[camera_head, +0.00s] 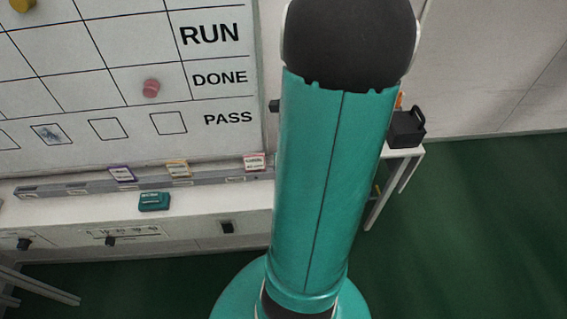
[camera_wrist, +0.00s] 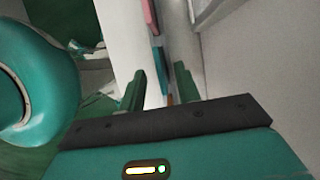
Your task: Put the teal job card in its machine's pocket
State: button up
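A teal item with a darker label (camera_head: 154,201) lies on the pale ledge in front of the whiteboard in the head view. It may be the teal job card, but its writing is too small to read. Behind it runs a long grey rail (camera_head: 75,190) holding a purple-topped card (camera_head: 122,174), a tan card (camera_head: 178,169) and a pink card (camera_head: 255,161). I cannot tell which pocket is the teal card's. My gripper (camera_wrist: 159,80) shows in the wrist view with its two green fingers apart and nothing visibly held. A pink strip (camera_wrist: 150,16) and a teal strip (camera_wrist: 158,56) appear beyond the fingers.
The whiteboard (camera_head: 110,110) stands behind the ledge, with a pink magnet (camera_head: 151,88) on it. My teal arm covers the middle of the head view. A black box (camera_head: 406,129) stands on a small white table (camera_head: 414,152) at right. The green floor (camera_head: 480,230) there is clear.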

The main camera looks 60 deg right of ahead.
jog(key=x, duration=0.5)
grip_shut()
jog(key=shift+d, duration=0.1)
